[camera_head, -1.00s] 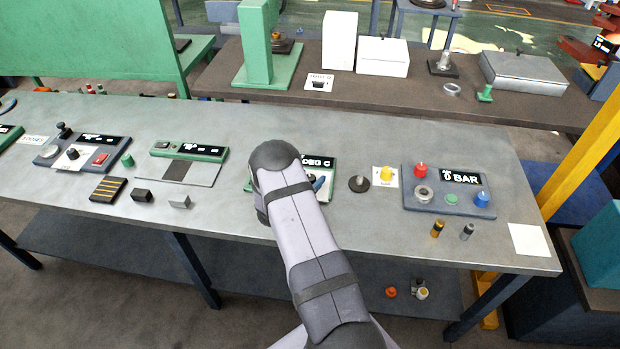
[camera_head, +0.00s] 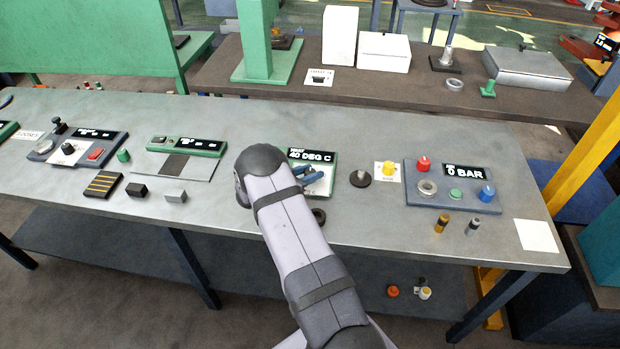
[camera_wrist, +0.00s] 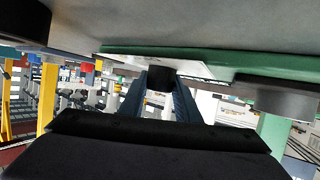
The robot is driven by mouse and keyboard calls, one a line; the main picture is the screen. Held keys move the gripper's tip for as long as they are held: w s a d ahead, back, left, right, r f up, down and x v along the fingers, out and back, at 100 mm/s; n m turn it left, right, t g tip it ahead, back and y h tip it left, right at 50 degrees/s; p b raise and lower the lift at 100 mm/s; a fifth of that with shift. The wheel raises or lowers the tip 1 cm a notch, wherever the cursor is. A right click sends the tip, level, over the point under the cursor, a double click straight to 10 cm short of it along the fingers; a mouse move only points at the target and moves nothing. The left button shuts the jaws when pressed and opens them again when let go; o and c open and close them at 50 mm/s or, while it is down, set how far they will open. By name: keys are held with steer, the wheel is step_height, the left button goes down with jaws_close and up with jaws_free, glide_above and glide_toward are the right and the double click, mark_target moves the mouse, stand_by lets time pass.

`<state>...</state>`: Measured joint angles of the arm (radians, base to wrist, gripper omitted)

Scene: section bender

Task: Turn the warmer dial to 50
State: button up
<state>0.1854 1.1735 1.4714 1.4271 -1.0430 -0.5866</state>
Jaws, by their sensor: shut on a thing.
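The warmer (camera_head: 325,158) is a green-edged panel on the grey bench. Its black display (camera_head: 311,156) reads 40 DEG C. My gripper (camera_head: 312,176), with blue fingers, is at the panel just below the display. In the wrist view my gripper (camera_wrist: 160,98) is shut on a small black dial (camera_wrist: 162,77), one finger on each side of it. The panel's green edge (camera_wrist: 220,60) runs across the top of that view. In the head view the dial is hidden by my fingers, and my arm covers the panel's left part. I cannot read the dial's pointer.
A dark ring (camera_head: 319,216) lies beside my arm. A dark disc with a knob (camera_head: 360,179) and a yellow knob (camera_head: 389,168) stand right of the warmer. The 0 BAR panel (camera_head: 452,186) is farther right. A green-topped panel (camera_head: 187,146) is at left.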

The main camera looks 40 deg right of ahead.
steer(key=m+g+b, duration=0.1)
steer(key=b, duration=0.1)
steer(key=m+g+b, duration=0.1)
steer(key=g+b, duration=0.1)
steer(key=m+g+b, duration=0.1)
steer(key=m+b, duration=0.1)
steer(key=b, duration=0.1)
steer(key=shift+f+g, duration=0.35)
steer(key=shift+g, duration=0.05)
steer(key=shift+r+m+g+b, duration=0.1)
steer(key=shift+m+g+b, duration=0.5)
steer(key=shift+b, duration=0.6)
steer(key=shift+r+m+g+b, duration=0.25)
steer(key=shift+m+g+b, duration=0.2)
steer(key=shift+b, duration=0.25)
steer(key=o, duration=1)
steer(key=shift+o, duration=0.2)
